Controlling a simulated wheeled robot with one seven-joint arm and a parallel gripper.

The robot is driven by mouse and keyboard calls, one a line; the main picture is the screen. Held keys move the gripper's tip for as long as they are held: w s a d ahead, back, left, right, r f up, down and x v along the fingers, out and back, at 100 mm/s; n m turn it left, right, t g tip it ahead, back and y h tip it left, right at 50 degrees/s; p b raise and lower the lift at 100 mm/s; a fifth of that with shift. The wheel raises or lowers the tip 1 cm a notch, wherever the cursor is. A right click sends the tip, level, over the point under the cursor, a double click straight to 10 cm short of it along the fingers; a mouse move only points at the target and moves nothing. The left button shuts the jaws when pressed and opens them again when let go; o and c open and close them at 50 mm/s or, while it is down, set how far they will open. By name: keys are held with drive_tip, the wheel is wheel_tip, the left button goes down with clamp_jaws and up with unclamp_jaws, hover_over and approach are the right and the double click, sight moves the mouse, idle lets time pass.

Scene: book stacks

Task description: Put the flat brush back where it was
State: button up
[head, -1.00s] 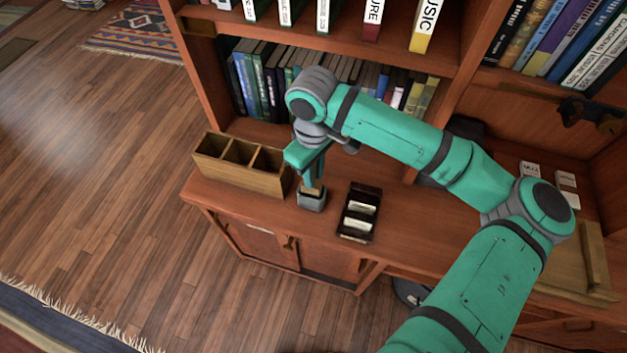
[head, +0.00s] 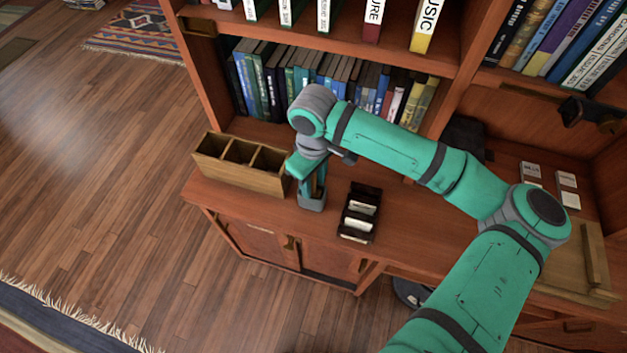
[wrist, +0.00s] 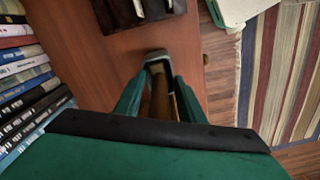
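The small grey holder (head: 312,202) stands on the wooden counter, between a wooden box and a black card tray. My gripper (head: 312,188) points down right over the holder, its fingertips at the rim. In the wrist view, my gripper (wrist: 160,90) has its two teal fingers apart, one on each side of a brown upright piece (wrist: 159,102), which looks like the flat brush. The brush's lower end is hidden in the holder. The holder's grey rim (wrist: 157,56) shows just beyond the fingers.
The three-compartment wooden box (head: 240,165) is close on the left. The black card tray (head: 359,214) is on the right. A row of books (head: 262,85) stands behind, under a shelf. The counter's front edge is close to the holder.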

wheel_tip(320, 180, up, 12)
drive_tip(key=shift+r, duration=0.2)
idle(0.4)
drive_tip(key=shift+s, duration=0.1)
idle(0.4)
